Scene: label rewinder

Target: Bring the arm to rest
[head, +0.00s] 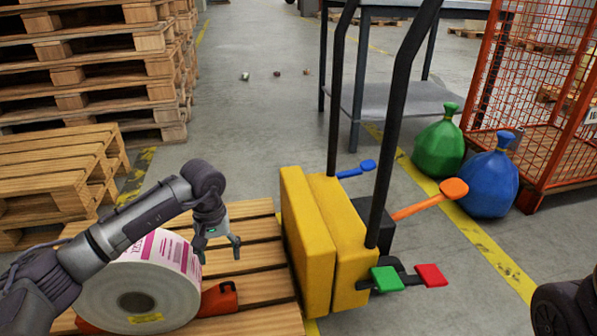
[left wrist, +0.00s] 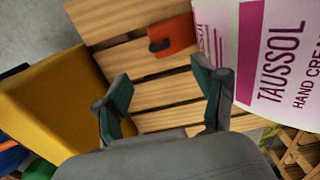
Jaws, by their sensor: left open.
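My left arm comes in from the left in the head view and bends down at its wrist. My left gripper (head: 220,250) hangs above a wooden pallet, open and empty. In the left wrist view its two fingers (left wrist: 165,100) are spread apart with only pallet slats between them. A large label roll (head: 140,290) with pink print lies on its side on the pallet, just left of the gripper. The roll also shows in the left wrist view (left wrist: 275,60), to the right of the fingers. My right gripper is not in view.
The wooden pallet (head: 255,255) bears orange wedges (head: 218,298) beside the roll. A yellow pallet truck (head: 335,240) with black handles and coloured pedals stands right of the gripper. Green (head: 438,145) and blue (head: 489,182) bags stand by an orange cage (head: 535,120). Stacked pallets (head: 85,75) rise at back left.

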